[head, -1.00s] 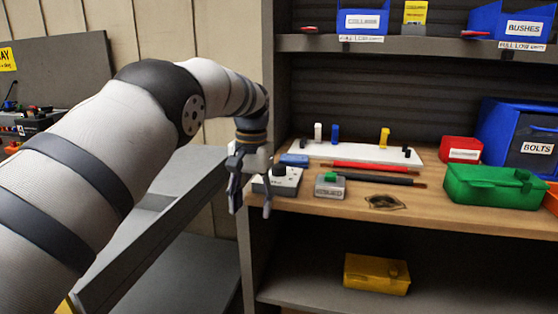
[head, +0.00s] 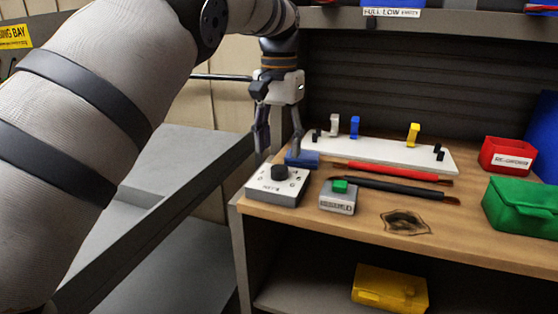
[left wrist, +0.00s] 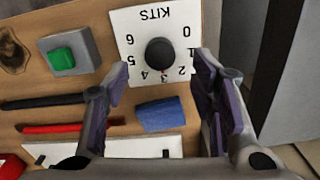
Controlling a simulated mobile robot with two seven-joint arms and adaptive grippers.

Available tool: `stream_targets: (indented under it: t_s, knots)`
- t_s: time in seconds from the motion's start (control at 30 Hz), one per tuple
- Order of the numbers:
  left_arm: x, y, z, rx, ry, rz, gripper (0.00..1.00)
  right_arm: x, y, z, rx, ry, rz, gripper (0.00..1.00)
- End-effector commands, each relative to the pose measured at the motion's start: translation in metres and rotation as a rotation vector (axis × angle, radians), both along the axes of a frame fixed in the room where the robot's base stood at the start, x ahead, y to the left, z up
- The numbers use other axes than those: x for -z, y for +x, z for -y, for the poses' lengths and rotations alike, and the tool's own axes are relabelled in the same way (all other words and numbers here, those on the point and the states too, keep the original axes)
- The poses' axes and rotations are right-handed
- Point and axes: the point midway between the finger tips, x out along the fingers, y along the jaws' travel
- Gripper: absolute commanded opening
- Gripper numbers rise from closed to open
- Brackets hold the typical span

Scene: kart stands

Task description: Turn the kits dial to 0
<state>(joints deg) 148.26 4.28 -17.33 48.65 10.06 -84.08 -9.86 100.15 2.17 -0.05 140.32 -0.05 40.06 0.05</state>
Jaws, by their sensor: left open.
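The kits dial is a black round knob (head: 279,171) on a pale box (head: 290,191) at the left front of the wooden worktop. In the left wrist view, the knob (left wrist: 160,54) sits on a white plate marked KITS (left wrist: 127,22) with numbers 0 to 6 around it. A small reddish mark shows near the 3; I cannot tell the setting for certain. My left gripper (head: 280,143) is open and empty, fingers pointing down, above and slightly behind the box. In the left wrist view, its fingers (left wrist: 160,82) stand apart on either side of the knob, not touching it. My right gripper is not in view.
A blue block (head: 302,159) lies just behind the dial box. A grey box with a green button (head: 338,197) stands to its right. Red (head: 390,171) and black (head: 385,188) rods lie behind. A white board (head: 385,155) carries upright pegs.

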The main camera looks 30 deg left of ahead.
Motion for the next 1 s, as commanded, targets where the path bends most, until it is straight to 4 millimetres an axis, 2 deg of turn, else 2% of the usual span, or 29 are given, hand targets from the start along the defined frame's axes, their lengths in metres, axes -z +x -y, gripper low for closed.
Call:
stream_targets:
  t_s: [0.1, 0.23, 0.37, 0.57, 0.8, 1.0]
  knots:
    - [0.023, -0.001, 0.0, -0.001, 0.0, 0.001, 0.51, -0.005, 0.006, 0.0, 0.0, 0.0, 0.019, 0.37]
    - [0.043, -0.001, 0.0, 0.0, -0.001, 0.002, 0.51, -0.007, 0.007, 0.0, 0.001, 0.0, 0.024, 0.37]
    - [0.051, 0.0, 0.0, 0.0, 0.0, 0.002, 0.51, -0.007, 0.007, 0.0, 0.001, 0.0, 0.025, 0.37]
    - [0.052, 0.0, 0.0, 0.0, 0.0, 0.002, 0.51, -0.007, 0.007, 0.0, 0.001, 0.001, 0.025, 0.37]
    - [0.052, 0.0, 0.0, 0.0, 0.0, 0.002, 0.03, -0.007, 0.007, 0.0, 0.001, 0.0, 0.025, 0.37]
    - [0.052, 0.0, 0.0, -0.007, 0.0, 0.002, 0.03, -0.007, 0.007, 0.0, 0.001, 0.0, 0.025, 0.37]
